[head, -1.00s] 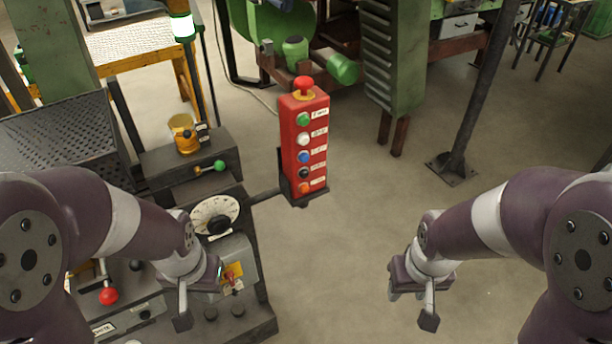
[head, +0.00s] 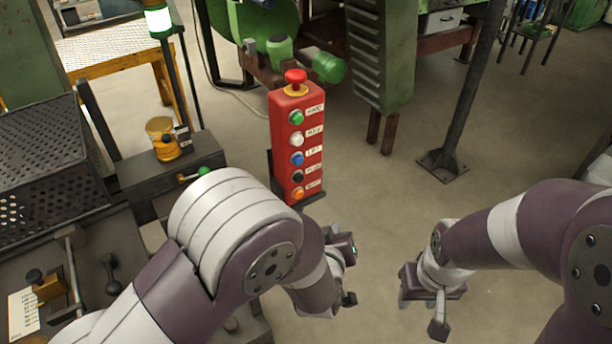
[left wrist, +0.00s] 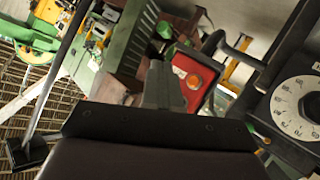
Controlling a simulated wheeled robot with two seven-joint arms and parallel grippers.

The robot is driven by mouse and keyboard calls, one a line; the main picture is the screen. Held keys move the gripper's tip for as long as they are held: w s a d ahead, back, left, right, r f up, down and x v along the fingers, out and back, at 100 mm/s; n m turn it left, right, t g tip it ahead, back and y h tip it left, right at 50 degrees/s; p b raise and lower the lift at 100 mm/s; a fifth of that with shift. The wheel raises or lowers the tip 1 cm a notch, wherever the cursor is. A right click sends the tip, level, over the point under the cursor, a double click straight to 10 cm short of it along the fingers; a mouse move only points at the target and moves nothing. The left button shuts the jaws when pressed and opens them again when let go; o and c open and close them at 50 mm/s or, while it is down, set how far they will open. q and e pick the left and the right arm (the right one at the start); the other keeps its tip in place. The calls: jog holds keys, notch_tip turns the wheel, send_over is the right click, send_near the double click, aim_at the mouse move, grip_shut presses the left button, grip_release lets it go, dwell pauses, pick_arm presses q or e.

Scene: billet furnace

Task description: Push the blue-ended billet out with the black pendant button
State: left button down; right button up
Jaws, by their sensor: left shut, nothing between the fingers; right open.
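The red pendant box (head: 296,135) stands upright, with a red mushroom knob on top and green, white, blue, black and orange buttons down its front. The black pendant button (head: 297,177) is second from the bottom, beside a white label. My left gripper (head: 349,299) is shut and empty, below and to the right of the pendant, apart from it. My right gripper (head: 432,318) is open and empty, farther right. No blue-ended billet is visible.
A grey console with a green-knobbed lever (head: 203,172) and a yellow beacon (head: 162,138) stands left of the pendant. A dial (left wrist: 298,107) shows in the left wrist view. A dark post (head: 465,100) stands right. Floor between pendant and post is clear.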

aim_at(298, 178)
pick_arm(q)
jog(key=r, duration=0.1)
jog(key=r+t, duration=0.1)
jog(key=w+r+n, duration=0.1)
jog(key=shift+a+t, duration=0.3)
jog(key=w+a+b, duration=0.1)
jog(key=w+a, duration=0.4)
jog(key=w, duration=0.2)
jog(key=shift+a, duration=0.15)
dwell(0.4)
jog(key=shift+w, duration=0.1)
dwell(1.5)
